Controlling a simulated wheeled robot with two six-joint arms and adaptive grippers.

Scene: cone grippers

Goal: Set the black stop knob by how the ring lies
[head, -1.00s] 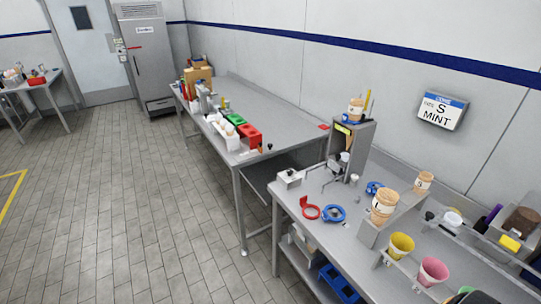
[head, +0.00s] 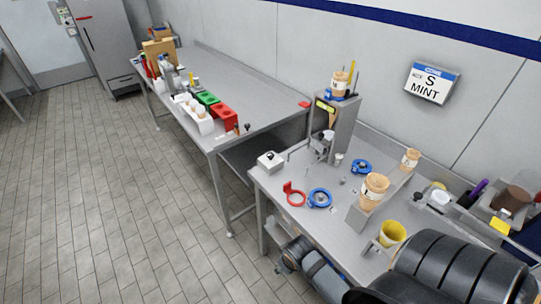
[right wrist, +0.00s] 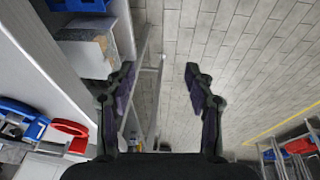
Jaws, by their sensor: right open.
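A white box with a black knob (head: 270,157) on top stands at the near left corner of the steel bench in the head view. A red ring with a tab (head: 294,196) lies on the bench, just left of a blue ring (head: 319,198). A second blue ring (head: 361,167) lies further back. The knob's exact setting is too small to read. My right gripper (right wrist: 160,78) is open and empty in the right wrist view, over the floor beside the bench edge. The red ring (right wrist: 68,130) also shows there. My left gripper is out of view.
A grey dispenser (head: 335,120) stands behind the rings. A slanted rack (head: 379,205) with tubs and a yellow cup (head: 392,234) are to the right. My arm covers the near right bench. A sign (head: 431,83) reads "S MINT". Floor at left is clear.

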